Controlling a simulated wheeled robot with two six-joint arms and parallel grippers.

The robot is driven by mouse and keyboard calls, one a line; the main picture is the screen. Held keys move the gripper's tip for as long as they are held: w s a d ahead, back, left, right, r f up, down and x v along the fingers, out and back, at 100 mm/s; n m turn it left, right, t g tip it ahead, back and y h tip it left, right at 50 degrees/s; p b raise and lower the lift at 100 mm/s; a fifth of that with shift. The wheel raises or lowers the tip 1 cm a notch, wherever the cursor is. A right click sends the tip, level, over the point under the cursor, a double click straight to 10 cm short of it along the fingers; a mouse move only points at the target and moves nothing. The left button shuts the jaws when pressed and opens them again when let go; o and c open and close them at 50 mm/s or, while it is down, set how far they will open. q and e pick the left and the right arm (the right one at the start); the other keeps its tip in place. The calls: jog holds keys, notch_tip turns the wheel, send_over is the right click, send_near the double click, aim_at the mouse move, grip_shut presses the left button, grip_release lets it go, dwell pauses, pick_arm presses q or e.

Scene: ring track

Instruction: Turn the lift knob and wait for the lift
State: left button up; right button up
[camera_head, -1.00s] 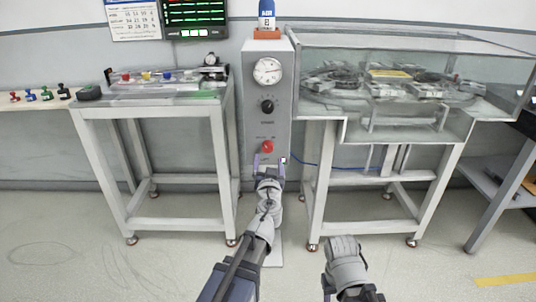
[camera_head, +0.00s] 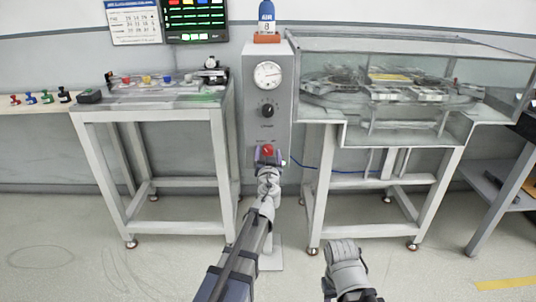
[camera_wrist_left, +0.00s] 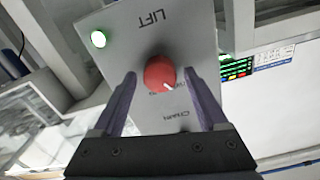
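The red lift knob (camera_head: 267,150) sits low on the front of the grey control column (camera_head: 254,90). In the left wrist view the red knob (camera_wrist_left: 160,74) has a white pointer mark, and the panel reads LIFT. A green-white lamp (camera_wrist_left: 98,39) is lit on that panel. My left gripper (camera_head: 267,158) is at the knob, its two purple fingers (camera_wrist_left: 160,95) open on either side of it with gaps showing. My right gripper (camera_head: 345,280) is low in the head view; its fingertips are not clear.
A black knob (camera_head: 267,110) and a round gauge (camera_head: 268,75) sit higher on the column. A table with small coloured parts (camera_head: 150,105) stands left. A glass-covered ring track (camera_head: 400,85) stands right. A blue cable (camera_head: 330,169) runs right from the column.

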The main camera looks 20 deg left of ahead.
pick_arm(q)
grip_shut()
dwell(0.4)
